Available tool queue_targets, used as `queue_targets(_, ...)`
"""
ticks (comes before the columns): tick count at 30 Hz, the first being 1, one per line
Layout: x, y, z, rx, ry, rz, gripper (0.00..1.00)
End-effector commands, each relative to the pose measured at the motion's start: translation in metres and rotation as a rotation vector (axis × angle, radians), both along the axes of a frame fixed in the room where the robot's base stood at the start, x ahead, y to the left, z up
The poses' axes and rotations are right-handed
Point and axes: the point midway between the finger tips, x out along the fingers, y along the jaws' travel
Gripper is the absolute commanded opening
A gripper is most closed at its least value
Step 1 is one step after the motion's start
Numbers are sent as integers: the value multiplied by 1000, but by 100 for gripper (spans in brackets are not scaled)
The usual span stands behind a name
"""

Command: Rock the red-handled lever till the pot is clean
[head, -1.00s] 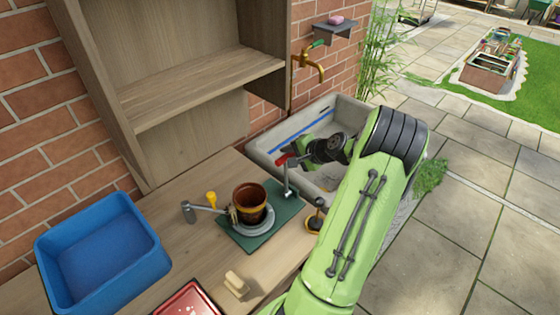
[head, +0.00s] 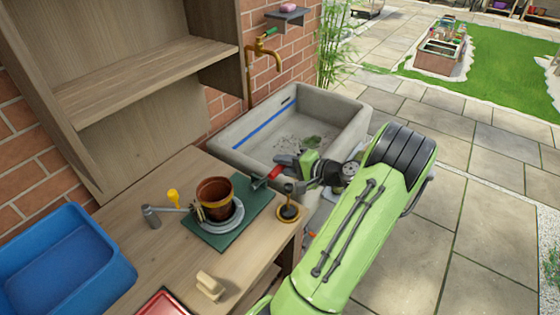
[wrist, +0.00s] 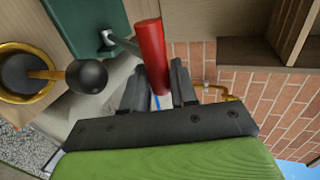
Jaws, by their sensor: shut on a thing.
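A brown terracotta pot (head: 213,197) stands upright on a round grey plate (head: 232,226) over a green base (head: 252,210). A grey post with an arm (head: 170,211) reaches the pot's left side. The red-handled lever (head: 274,174) is at the base's back right corner, leaning out toward the sink. In the wrist view its red handle (wrist: 151,55) lies between the fingers. My gripper (head: 283,165) is shut on the handle; it also shows in the wrist view (wrist: 158,80). I cannot tell how much dirt is on the pot's sides.
A dark-knobbed tool (head: 289,205) stands in a round dish close to the lever. The stone sink (head: 240,152) is behind. A blue bin (head: 50,265), a wooden block (head: 210,285) and a red tray (head: 165,303) are on the bench. A yellow item (head: 172,197) is beside the post.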

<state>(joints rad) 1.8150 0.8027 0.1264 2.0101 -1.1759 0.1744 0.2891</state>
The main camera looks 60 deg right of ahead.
Motion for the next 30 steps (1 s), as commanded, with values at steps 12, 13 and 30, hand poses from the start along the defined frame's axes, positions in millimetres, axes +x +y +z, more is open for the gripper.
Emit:
queue_targets(12, -2, 2, -7, 11, 8, 4, 0)
queue_targets(13, -2, 2, -7, 11, 8, 4, 0)
queue_targets(30, -10, 1, -1, 5, 5, 0, 45)
